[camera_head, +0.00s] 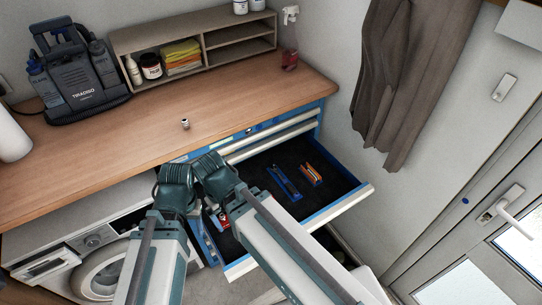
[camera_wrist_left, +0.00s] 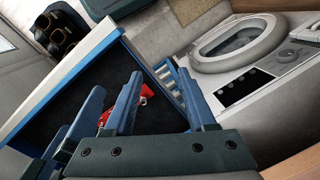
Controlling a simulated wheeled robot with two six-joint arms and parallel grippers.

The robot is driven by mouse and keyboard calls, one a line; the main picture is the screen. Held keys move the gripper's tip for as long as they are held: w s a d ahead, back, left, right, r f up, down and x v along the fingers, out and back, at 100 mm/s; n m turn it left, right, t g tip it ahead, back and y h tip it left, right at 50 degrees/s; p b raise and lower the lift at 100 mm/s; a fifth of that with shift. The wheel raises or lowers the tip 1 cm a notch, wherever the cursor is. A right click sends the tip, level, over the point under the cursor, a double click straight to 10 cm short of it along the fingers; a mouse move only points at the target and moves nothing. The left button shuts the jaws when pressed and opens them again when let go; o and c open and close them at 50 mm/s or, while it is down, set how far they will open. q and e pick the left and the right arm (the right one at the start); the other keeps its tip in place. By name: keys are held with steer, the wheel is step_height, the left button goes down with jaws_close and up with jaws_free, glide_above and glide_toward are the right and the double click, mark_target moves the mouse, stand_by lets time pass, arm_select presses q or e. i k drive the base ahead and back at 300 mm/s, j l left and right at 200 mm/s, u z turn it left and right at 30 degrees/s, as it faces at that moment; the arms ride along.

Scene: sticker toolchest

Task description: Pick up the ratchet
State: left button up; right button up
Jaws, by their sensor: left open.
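My left gripper (camera_wrist_left: 116,84) is open, its blue fingers pointing into the open drawer (camera_wrist_left: 62,92). A red tool (camera_wrist_left: 146,94) lies on the dark drawer floor beyond the fingers and is partly hidden by them. It looks like the ratchet, but its full shape does not show. In the head view the red tool (camera_head: 223,217) is at the left of the drawer (camera_head: 343,204), partly covered by my arm. Nothing is seen held between the fingers.
A blue item (camera_head: 283,181) and an orange item (camera_head: 311,175) lie farther right in the drawer. The wooden worktop (camera_head: 120,140) is above it, with a small metal piece (camera_head: 185,123). A washing machine (camera_head: 95,265) stands left.

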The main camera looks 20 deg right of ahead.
mark_target(273, 168)
steer(key=k+l+z, duration=0.45)
steer(key=l+z, duration=0.15)
steer(key=k+l+z, duration=0.15)
steer(key=l+z, duration=0.2)
steer(key=k+l+z, duration=0.1)
steer(key=l+z, duration=0.2)
steer(key=l, duration=0.2)
